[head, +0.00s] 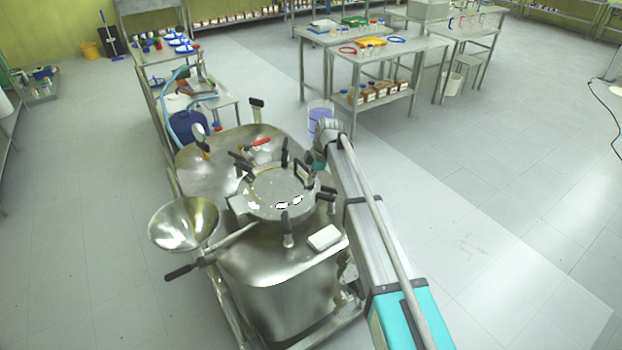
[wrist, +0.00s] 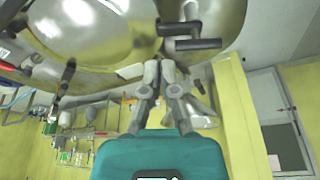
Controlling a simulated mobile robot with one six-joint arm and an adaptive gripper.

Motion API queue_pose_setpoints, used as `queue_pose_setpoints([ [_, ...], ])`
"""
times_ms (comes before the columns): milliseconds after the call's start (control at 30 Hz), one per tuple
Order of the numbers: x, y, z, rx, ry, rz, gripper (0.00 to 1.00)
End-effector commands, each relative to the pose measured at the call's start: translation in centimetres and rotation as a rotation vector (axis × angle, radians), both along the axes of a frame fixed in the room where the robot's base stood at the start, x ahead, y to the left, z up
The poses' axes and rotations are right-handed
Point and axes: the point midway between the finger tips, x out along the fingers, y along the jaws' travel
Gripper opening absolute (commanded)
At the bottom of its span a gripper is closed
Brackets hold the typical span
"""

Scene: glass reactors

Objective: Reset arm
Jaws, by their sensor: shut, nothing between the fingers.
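My arm reaches from the lower right of the head view to the right side of a steel reactor (head: 285,285). The reactor's round lid (head: 276,188) is down, with black-handled clamps around its rim. My gripper (wrist: 160,68) is shut with nothing between its fingers; in the wrist view both fingertips meet at the middle. Just above them in that picture are a black handle (wrist: 198,44) and the reactor's shiny metal (wrist: 85,22). I cannot tell whether the fingertips touch the reactor. In the head view the gripper is mostly hidden at the lid's right edge.
A steel funnel (head: 184,223) sticks out from the reactor's left. A blue container (head: 188,127) stands behind it. Steel tables (head: 385,60) with trays and bottles stand at the back. A white bucket (head: 453,83) is on the floor. The floor to the right is clear.

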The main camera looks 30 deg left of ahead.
Motion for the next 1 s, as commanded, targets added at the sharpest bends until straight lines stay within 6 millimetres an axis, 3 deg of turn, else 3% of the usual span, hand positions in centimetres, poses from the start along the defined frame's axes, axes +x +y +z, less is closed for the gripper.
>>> queue_pose_setpoints([
  [433, 0.1, -0.1, 0.0, 0.000, 0.000, -0.002, 0.00],
  [567, 0.3, -1.4, -0.2, -0.008, 0.002, -0.037, 0.00],
  [767, 0.9, -7.1, -0.6, -0.046, 0.015, -0.203, 0.00],
  [1000, 1.4, -18.3, -1.6, -0.120, 0.042, -0.558, 0.00],
])
